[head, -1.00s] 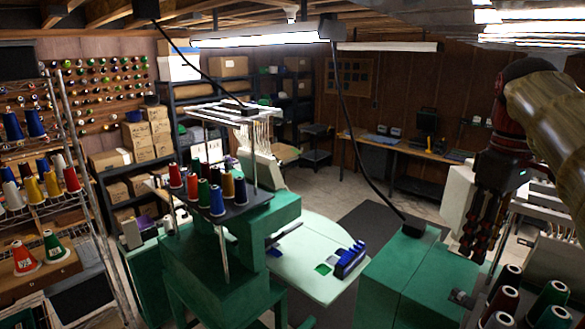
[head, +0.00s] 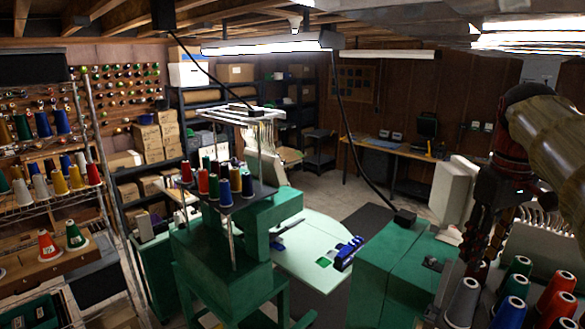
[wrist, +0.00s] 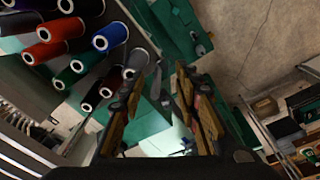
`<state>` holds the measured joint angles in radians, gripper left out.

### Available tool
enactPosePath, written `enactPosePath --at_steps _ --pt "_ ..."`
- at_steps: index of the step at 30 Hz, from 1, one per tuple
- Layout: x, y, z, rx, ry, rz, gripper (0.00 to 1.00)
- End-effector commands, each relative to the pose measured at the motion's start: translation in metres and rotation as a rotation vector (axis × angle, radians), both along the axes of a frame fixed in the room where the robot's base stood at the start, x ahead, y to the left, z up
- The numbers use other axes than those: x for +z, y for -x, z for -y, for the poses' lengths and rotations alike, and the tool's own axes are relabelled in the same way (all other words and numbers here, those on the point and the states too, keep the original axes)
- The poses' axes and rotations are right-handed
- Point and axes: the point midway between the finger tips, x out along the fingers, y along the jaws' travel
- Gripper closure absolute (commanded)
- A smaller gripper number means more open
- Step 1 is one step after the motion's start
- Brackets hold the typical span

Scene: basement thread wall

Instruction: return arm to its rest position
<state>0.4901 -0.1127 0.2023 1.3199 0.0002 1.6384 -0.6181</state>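My arm comes in from the right edge in the head view, with a tan sleeve-like link and a dark red and black wrist. My gripper (head: 472,252) hangs below it, pointing down, above the green machine bodies and near the thread cones at the lower right. In the wrist view, my gripper (wrist: 161,80) shows two fingers with tan inner pads and a gap between them. It is open, and I see nothing held. Past the fingers, green machine parts and floor show.
Thread cones (head: 512,312) stand close below my gripper; they also fill the wrist view's upper left (wrist: 108,37). Green embroidery machines (head: 225,265) stand at the centre. A wire shelf with cones (head: 62,182) is at left. Open floor (head: 335,195) lies behind the machines.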

Motion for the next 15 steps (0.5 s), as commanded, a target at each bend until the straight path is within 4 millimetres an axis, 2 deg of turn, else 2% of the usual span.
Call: enactPosePath --at_steps 5,11,14,15 --pt "-0.03 -0.004 0.002 -0.114 0.007 0.038 0.67" --pt "-0.078 0.0 -0.013 -0.221 0.011 0.094 0.67" --pt "-0.115 0.007 -0.031 -0.271 0.011 0.133 0.67" --pt "-0.133 0.011 -0.041 -0.289 0.01 0.153 0.67"
